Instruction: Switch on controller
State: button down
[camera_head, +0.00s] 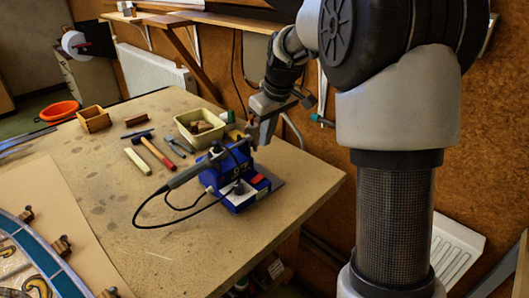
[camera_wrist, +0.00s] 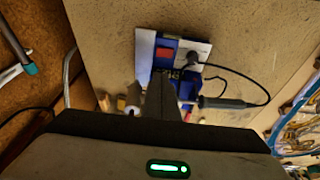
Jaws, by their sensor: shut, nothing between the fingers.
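The blue controller (camera_head: 238,190) sits on the wooden table near its right edge. It has a red switch on its right side, a dark knob and a black cable to a soldering iron (camera_head: 187,175) lying across its stand. In the wrist view the controller (camera_wrist: 187,54) is beyond my fingers, with the red switch (camera_wrist: 166,53) at its upper left. My gripper (camera_head: 257,145) is shut and empty, just behind and above the controller in the head view. In the wrist view my gripper (camera_wrist: 161,80) hides part of the controller. I cannot tell whether the fingers touch it.
A leaded panel (camera_head: 40,254) is at the front left. The table's front middle is mostly clear. A wall stands behind.

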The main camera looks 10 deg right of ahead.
jog(key=shift+w+b, duration=0.1)
jog(key=shift+b, duration=0.6)
jog(key=b, duration=0.1)
send_near(260, 175)
jog(key=x, duration=0.5)
jog(key=shift+w+a, duration=0.1)
jog(key=shift+w, duration=0.1)
jog(key=shift+f, duration=0.55)
